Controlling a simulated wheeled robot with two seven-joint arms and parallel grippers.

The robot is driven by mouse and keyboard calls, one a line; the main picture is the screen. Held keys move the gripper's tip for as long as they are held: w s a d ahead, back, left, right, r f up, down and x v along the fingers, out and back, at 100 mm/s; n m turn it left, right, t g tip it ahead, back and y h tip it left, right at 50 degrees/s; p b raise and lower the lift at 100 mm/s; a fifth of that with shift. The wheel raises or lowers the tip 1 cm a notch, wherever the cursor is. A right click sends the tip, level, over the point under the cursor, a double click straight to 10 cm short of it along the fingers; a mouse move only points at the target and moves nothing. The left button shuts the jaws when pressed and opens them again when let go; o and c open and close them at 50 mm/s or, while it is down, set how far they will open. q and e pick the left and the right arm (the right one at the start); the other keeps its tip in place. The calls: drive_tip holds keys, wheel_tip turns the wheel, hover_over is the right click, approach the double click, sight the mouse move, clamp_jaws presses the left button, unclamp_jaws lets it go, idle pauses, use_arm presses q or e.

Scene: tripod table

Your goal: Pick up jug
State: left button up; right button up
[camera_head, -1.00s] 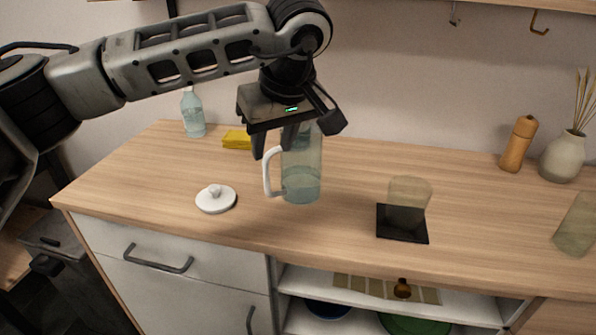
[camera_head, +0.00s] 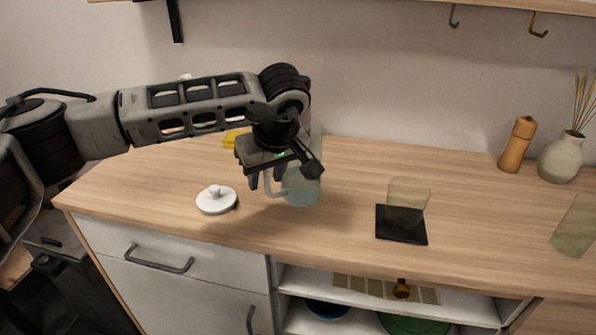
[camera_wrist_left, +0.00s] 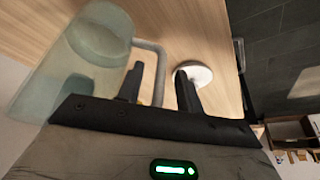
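The jug (camera_head: 303,191) is clear, bluish glass with a pale handle (camera_head: 272,190) on its left side. It stands upright on the wooden counter, its upper part mostly hidden behind my left gripper (camera_head: 266,184). That gripper points down at the handle with its fingers apart. In the left wrist view the jug (camera_wrist_left: 70,65) is at the upper left, and the handle (camera_wrist_left: 158,62) runs between the two open fingers (camera_wrist_left: 160,90). I cannot tell whether either finger touches it. My right gripper is not in view.
A white lid (camera_head: 216,201) lies left of the jug on the counter (camera_head: 340,225). A glass on a black coaster (camera_head: 402,235) stands to the right. A yellow cloth (camera_head: 233,138) lies behind. A wooden mill (camera_head: 517,145) and vase (camera_head: 561,158) stand at the back right.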

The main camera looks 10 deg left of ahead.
use_arm(q)
clamp_jaws()
drive_tip(key=shift+r, duration=0.1)
drive_tip(key=shift+r, duration=0.1)
drive_tip(key=shift+r, duration=0.7)
drive_tip(key=s+a+r+b, duration=0.1)
drive_tip(key=s+r, duration=1)
drive_tip(key=s, duration=0.2)
drive_tip(key=shift+s+a+r+b, duration=0.15)
drive_tip(key=shift+s+b, duration=0.15)
drive_tip(key=shift+s, duration=0.05)
idle(0.3)
